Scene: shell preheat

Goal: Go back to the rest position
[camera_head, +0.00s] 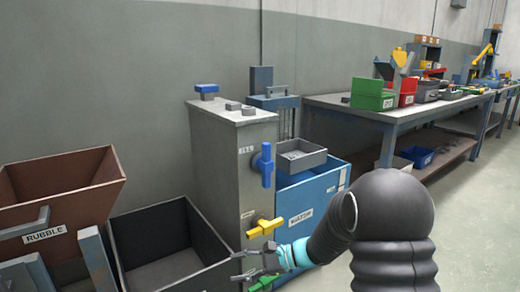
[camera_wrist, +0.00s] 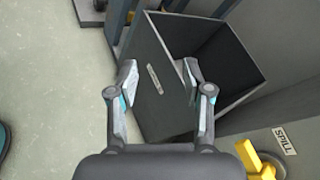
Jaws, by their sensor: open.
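My gripper (camera_head: 256,263) is low in front of the grey cabinet, at the right edge of the dark open bin. In the wrist view my gripper (camera_wrist: 158,82) has its two fingers spread apart with nothing between them. The dark bin (camera_wrist: 163,92) lies beyond the fingertips and looks empty. A yellow valve handle (camera_head: 265,227) sits on the cabinet just above the gripper; it also shows at the lower right of the wrist view (camera_wrist: 256,160), next to a SPILL label. I cannot tell whether the gripper touches anything.
The grey cabinet (camera_head: 215,165) has a blue valve handle (camera_head: 264,165) above the yellow one. A brown RUBBLE bin (camera_head: 65,190) stands at the left. A blue box (camera_head: 310,205) stands behind my arm. Floor is clear at right.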

